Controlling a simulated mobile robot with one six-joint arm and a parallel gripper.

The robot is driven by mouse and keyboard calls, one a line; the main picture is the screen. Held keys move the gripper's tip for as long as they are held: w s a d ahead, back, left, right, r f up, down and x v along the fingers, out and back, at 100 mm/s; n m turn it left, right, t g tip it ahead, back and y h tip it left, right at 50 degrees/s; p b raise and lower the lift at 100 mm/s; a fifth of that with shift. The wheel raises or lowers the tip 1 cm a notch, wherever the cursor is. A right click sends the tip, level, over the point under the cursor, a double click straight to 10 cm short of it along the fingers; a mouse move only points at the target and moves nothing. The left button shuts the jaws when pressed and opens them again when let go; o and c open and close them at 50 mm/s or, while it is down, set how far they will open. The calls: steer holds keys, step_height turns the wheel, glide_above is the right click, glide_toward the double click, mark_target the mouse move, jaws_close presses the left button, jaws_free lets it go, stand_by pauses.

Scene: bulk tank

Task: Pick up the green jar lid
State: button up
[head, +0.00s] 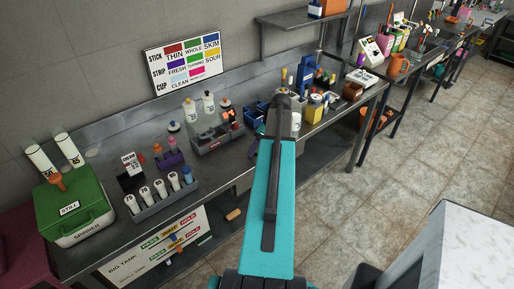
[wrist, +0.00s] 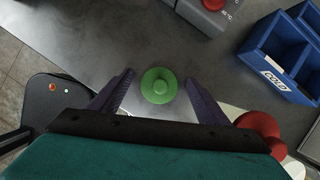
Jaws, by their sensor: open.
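The green jar lid (wrist: 159,86) is a round disc with a raised knob in the middle. In the wrist view it lies on the dark metal bench top (wrist: 110,40), near the bench edge. My gripper (wrist: 160,88) is open, with one purple-grey finger on each side of the lid and a gap on both sides. I cannot tell how far the fingertips are above the bench. In the head view my teal arm hides the lid and the gripper.
A blue bin (wrist: 285,50) labelled COLD stands right of the lid. A grey device (wrist: 208,12) sits beyond it. A red round object (wrist: 258,128) is close to the right finger. In the head view, a green-lidded spinner box (head: 75,205) and a vial rack (head: 163,198) stand left.

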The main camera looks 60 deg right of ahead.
steer(key=shift+c, duration=0.6)
steer(key=c, duration=1)
steer(key=shift+r, duration=0.1)
steer(key=shift+r+b, duration=0.8)
steer(key=shift+r, duration=0.55)
steer(key=shift+s+r, duration=0.2)
steer(key=shift+r, duration=0.05)
steer(key=s+b, duration=0.1)
steer(key=s, duration=0.4)
steer(key=s+d+r+b, duration=0.1)
steer(key=s+b, duration=0.1)
steer(key=s, duration=0.3)
steer(key=s+d+b, duration=0.1)
steer(key=s, duration=0.4)
steer(key=shift+s+r, duration=0.3)
